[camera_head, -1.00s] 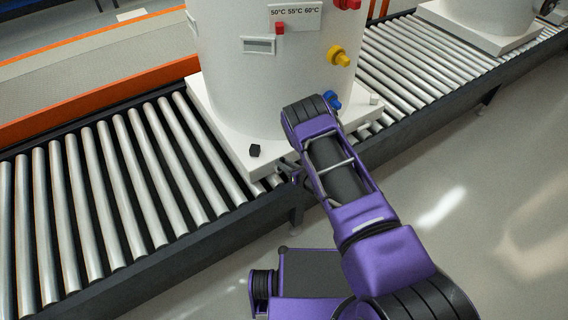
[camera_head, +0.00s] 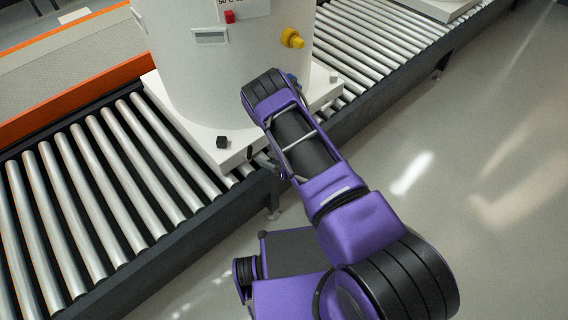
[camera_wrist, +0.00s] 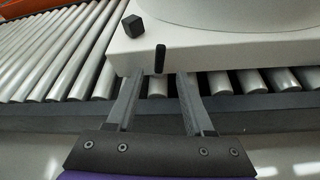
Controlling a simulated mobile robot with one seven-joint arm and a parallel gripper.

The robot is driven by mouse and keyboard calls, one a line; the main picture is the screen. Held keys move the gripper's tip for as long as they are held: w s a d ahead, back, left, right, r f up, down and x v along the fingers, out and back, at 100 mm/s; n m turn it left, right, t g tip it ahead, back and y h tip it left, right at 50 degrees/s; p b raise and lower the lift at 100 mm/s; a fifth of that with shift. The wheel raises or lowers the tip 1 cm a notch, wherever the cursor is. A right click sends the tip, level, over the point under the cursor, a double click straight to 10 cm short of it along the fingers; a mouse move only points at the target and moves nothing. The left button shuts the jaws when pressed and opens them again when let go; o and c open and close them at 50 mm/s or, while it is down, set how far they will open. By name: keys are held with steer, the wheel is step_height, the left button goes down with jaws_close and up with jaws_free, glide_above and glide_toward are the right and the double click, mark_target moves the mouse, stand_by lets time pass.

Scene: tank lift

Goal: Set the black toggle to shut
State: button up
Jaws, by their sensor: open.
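The black toggle (camera_wrist: 160,58) is a small upright bar on the front side face of the tank's white base in the wrist view. My gripper (camera_wrist: 159,78) is open, its two grey fingers reaching toward that face. The toggle shows between and just beyond the fingertips, with a gap on each side; contact cannot be told. In the head view, my purple arm covers part of the base's front side and most of the gripper. The white tank (camera_head: 215,85) stands upright on its base (camera_head: 225,166).
A black cube (camera_wrist: 133,25) sits on top of the base near its corner, left of the toggle; it also shows in the head view (camera_head: 222,142). A roller conveyor (camera_head: 90,190) carries the base. Yellow (camera_head: 292,38) and red (camera_head: 230,17) fittings are on the tank. Floor at right is clear.

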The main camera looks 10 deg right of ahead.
steer(key=v, duration=0.8)
steer(key=shift+s+d+p, duration=0.15)
steer(key=shift+s+p, duration=0.05)
steer(key=shift+p, duration=0.2)
steer(key=shift+r, duration=0.1)
